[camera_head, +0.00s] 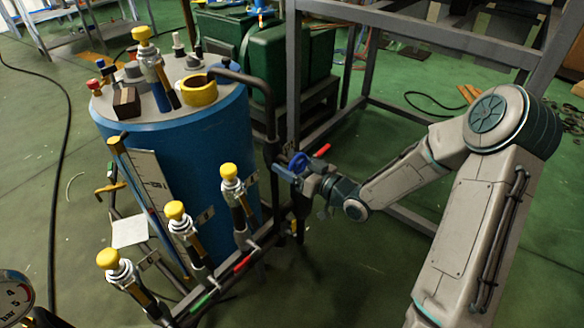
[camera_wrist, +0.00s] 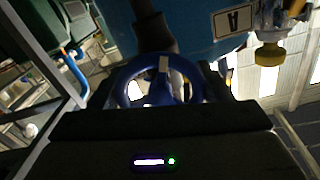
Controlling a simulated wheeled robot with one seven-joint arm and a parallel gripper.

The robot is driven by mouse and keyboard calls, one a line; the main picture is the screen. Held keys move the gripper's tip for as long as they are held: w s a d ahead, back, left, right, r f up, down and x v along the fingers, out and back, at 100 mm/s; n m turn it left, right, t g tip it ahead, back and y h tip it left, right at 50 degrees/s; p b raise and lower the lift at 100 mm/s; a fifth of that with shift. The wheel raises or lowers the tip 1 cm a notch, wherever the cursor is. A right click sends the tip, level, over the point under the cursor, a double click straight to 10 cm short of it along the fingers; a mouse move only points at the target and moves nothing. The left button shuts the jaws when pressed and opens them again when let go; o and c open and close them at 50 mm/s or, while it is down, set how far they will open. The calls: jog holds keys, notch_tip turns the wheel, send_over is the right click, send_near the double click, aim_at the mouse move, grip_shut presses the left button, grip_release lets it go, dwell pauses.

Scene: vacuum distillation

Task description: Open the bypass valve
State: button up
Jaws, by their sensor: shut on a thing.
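A blue handwheel (camera_head: 298,163) sits on the dark vertical pipe right of the blue tank. It also shows in the wrist view (camera_wrist: 128,84), close in front of my gripper. My gripper (camera_head: 288,172) is at this wheel and is shut on it. In the wrist view the dark bodies of the gripper (camera_wrist: 160,108) cover the lower part of the wheel. A small pale mark shows at the top of its rim. The exact finger contact is hidden. No label names the bypass valve.
The blue tank (camera_head: 190,140) stands left of the wheel. Several yellow-capped valves (camera_head: 176,211) rise from the piping in front. A red lever (camera_head: 322,150) is just right of the wheel. A grey metal frame (camera_head: 293,80) stands behind; open green floor lies at the lower right.

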dwell(0.4)
jog(key=o, duration=1)
jog(key=shift+d, duration=0.1)
jog(key=p+v, duration=0.2)
jog(key=v, duration=1.1)
jog(key=shift+s+d, duration=0.2)
jog(key=shift+d, duration=0.05)
